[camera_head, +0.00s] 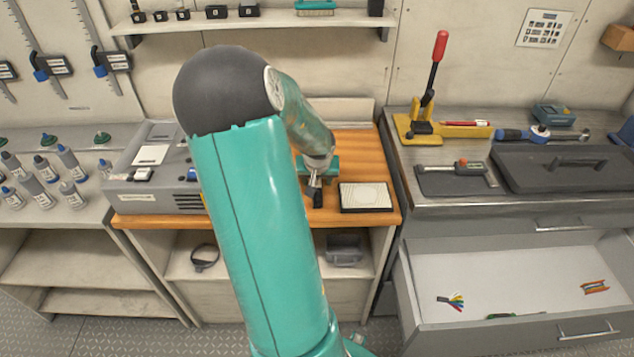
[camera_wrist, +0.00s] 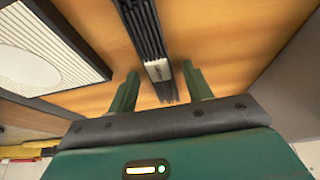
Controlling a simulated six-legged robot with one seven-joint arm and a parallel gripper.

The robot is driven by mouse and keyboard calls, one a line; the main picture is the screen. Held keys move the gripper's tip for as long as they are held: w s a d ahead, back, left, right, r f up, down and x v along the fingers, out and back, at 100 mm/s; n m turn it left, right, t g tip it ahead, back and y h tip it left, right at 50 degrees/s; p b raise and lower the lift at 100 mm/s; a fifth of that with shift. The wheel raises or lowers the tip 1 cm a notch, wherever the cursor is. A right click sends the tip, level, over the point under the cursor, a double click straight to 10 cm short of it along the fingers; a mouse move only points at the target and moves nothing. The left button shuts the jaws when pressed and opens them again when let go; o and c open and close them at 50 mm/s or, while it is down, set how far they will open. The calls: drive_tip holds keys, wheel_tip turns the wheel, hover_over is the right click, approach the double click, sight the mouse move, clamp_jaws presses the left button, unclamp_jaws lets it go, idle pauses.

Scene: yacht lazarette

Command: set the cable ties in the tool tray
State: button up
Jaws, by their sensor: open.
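The cable ties look to be the black bundle with a pale label band (camera_wrist: 146,30) in the wrist view. It lies over the wooden worktop, and part shows as a dark strip (camera_head: 318,199) below my gripper in the head view. My gripper (camera_wrist: 160,72) is open, with one green finger on each side of the bundle and visible gaps to it. In the head view my gripper (camera_head: 315,177) is over the worktop. The tool tray may be the flat black-rimmed piece with a pale ribbed inset (camera_head: 345,207), just right of the bundle; I cannot be sure.
A grey box-like unit (camera_head: 165,203) stands left on the wooden worktop (camera_head: 350,146). A red-handled press (camera_head: 428,110) and a black lidded panel (camera_head: 560,178) are on the right bench. An open drawer (camera_head: 500,270) below holds coloured bundles. My arm hides the worktop's middle.

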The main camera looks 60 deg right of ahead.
sight(317, 184)
clamp_jaws()
drive_tip(key=shift+r, duration=0.1)
drive_tip(key=shift+r, duration=0.2)
drive_tip(key=v, duration=0.3)
drive_tip(key=shift+w+d+r, duration=0.1)
drive_tip(key=shift+d+r, duration=0.15)
drive_tip(key=shift+r, duration=0.1)
drive_tip(key=s+a+r, duration=0.9)
drive_tip(key=s, duration=0.1)
